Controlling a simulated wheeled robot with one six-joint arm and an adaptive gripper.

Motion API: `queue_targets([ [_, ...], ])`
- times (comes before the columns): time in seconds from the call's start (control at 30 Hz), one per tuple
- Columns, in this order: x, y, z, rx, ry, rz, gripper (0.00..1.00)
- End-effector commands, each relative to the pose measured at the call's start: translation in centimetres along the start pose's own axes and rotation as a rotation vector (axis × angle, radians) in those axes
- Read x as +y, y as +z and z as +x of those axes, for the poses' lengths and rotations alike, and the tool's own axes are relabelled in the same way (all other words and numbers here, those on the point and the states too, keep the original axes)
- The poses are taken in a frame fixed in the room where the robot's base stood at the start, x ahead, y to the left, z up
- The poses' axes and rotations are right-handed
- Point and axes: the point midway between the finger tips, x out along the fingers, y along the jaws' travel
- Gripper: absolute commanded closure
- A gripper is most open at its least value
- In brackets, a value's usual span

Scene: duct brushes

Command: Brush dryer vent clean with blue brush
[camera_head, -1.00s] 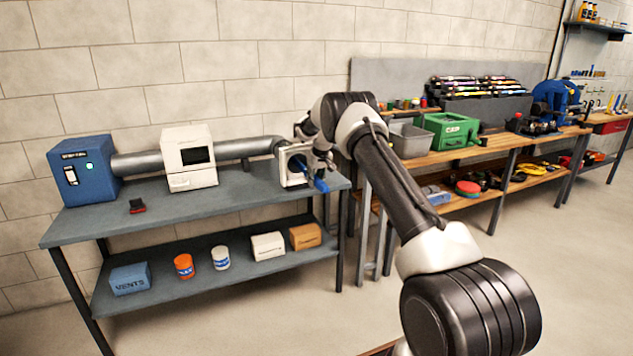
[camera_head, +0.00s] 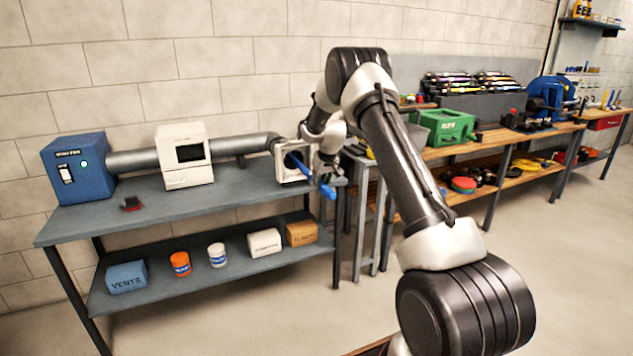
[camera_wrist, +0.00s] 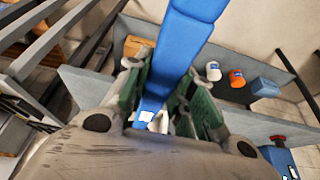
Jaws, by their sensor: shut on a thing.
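The dryer vent (camera_head: 291,161) is a white square housing with a dark round opening, at the right end of the grey duct (camera_head: 240,146) on the workbench. My gripper (camera_head: 325,170) is just right of the vent opening. It is shut on the blue brush (camera_head: 328,191), whose blue handle end sticks out below the fingers. Some blue also shows at the vent opening. In the wrist view the blue brush (camera_wrist: 180,45) runs between the green finger pads of my gripper (camera_wrist: 165,95). The bristles are hidden, and I cannot tell how deep the brush sits in the vent.
A blue fan box (camera_head: 78,170) and a white box with a dark screen (camera_head: 184,158) stand along the duct. A small black and red item (camera_head: 131,203) lies on the bench. The lower shelf holds boxes and jars. A second bench with a green crate (camera_head: 447,127) is at right.

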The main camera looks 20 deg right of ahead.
Motion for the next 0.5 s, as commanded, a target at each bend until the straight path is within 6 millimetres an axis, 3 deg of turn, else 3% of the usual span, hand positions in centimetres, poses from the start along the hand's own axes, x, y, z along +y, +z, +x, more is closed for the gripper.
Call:
queue_targets([
  [0.5,0.0,5.2,-2.3,0.000,0.000,0.000,1.00],
])
